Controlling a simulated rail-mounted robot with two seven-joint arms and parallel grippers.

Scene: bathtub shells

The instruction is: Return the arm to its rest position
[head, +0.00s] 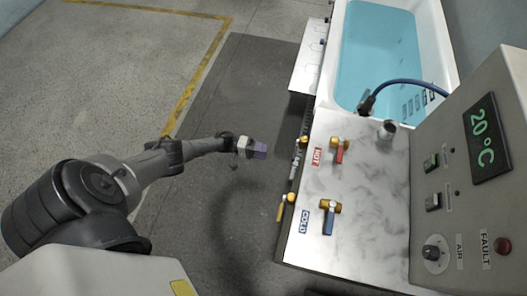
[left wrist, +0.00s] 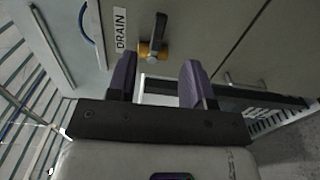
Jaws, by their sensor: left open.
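My left arm reaches in from the left in the head view, and its gripper (head: 257,149) hangs over the grey floor mat, left of the valve panel. In the left wrist view the two purple fingers (left wrist: 157,80) stand apart with nothing between them. A valve with a dark handle and brass body (left wrist: 154,42) shows beyond the fingers, beside a DRAIN label (left wrist: 121,29). I cannot tell its distance from the fingertips. My right gripper is not in view.
The marbled panel (head: 370,235) carries a HOT valve (head: 338,150) with a red handle and a COLD valve (head: 329,215) with a blue handle. Behind it is a water-filled bathtub (head: 383,55). A control box (head: 480,170) reading 20 °C stands right. The floor mat (head: 235,90) is clear.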

